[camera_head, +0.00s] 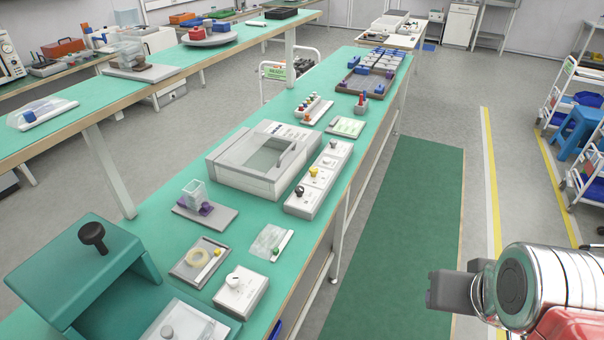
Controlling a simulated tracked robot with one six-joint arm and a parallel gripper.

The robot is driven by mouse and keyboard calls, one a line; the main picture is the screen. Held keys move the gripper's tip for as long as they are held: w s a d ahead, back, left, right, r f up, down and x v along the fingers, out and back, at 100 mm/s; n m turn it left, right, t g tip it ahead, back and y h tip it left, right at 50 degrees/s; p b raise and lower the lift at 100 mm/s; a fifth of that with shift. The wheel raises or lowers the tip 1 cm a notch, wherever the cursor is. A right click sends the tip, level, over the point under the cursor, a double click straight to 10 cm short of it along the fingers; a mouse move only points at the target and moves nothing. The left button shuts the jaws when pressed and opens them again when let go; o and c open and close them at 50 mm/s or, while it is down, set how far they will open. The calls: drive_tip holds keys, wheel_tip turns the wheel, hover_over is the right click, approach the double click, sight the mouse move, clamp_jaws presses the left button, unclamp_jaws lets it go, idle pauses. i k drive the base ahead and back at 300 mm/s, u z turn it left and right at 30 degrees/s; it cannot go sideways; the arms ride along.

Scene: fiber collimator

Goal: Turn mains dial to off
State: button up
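Several dials show on the bench, and I cannot read which is the mains dial. A small white box with a white dial (233,280) stands near the front edge. A long white control panel (301,206) carries a dark knob (300,190), a yellow knob (313,171) and a white knob (333,144). A teal housing (62,272) has a large black knob (92,237) on top. My gripper (440,291) is dark grey, at the lower right, over the floor beside the bench and apart from every dial. Its finger opening cannot be made out.
The green bench (262,259) holds a grey lidded machine (236,178), trays and small parts. A green floor mat (400,220) lies along its right side. Blue stools (577,125) and trolleys stand at far right. Floor between my gripper and the bench is clear.

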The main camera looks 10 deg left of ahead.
sight(299, 190)
drive_tip(key=i, duration=1.85)
drive_tip(key=u, duration=3.35)
